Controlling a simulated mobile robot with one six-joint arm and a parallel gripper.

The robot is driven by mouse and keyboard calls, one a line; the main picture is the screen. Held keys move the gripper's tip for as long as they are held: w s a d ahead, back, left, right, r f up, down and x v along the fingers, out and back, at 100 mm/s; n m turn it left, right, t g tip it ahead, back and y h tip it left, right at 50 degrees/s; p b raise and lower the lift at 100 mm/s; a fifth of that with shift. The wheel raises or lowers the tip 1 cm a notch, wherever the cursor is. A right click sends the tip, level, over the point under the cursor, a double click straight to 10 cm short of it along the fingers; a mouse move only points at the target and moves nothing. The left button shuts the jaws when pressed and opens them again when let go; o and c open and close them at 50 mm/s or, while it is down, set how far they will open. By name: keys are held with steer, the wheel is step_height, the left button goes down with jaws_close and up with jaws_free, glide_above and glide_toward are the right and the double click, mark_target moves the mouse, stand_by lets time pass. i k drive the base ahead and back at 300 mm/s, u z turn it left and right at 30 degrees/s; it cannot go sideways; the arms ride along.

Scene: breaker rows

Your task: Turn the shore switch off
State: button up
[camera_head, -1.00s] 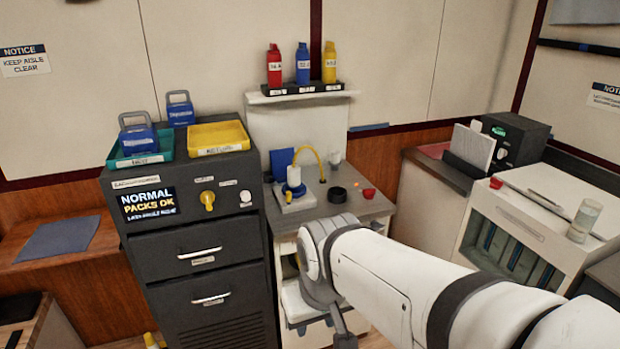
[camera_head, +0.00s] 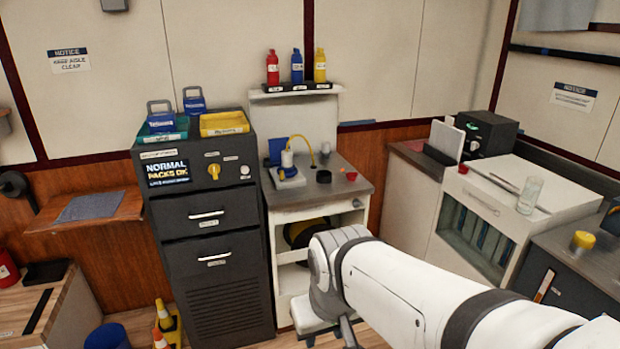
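A dark grey cabinet (camera_head: 205,235) stands left of centre. Its upper panel carries a yellow rotary knob (camera_head: 214,171), a small white round knob (camera_head: 245,171) and a display (camera_head: 167,171) reading "NORMAL PACKS OK". Small labels sit by the knobs but are too blurred to read, so I cannot tell which one is the shore switch. My white arm reaches in from the lower right, in front of the counter and right of the cabinet. My gripper's fingers do not show.
Teal (camera_head: 162,136) and yellow (camera_head: 224,123) trays top the cabinet. A counter (camera_head: 345,190) with small items stands to its right. Traffic cones (camera_head: 165,325) and a blue bin (camera_head: 107,337) are on the floor at lower left. A white unit (camera_head: 470,210) stands at right.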

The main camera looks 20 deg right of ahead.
mark_target(351, 176)
steer(key=u, duration=0.3)
steer(key=k, duration=0.25)
steer(key=z, duration=1.1)
steer(key=i, duration=1.9)
steer(key=u, duration=0.75)
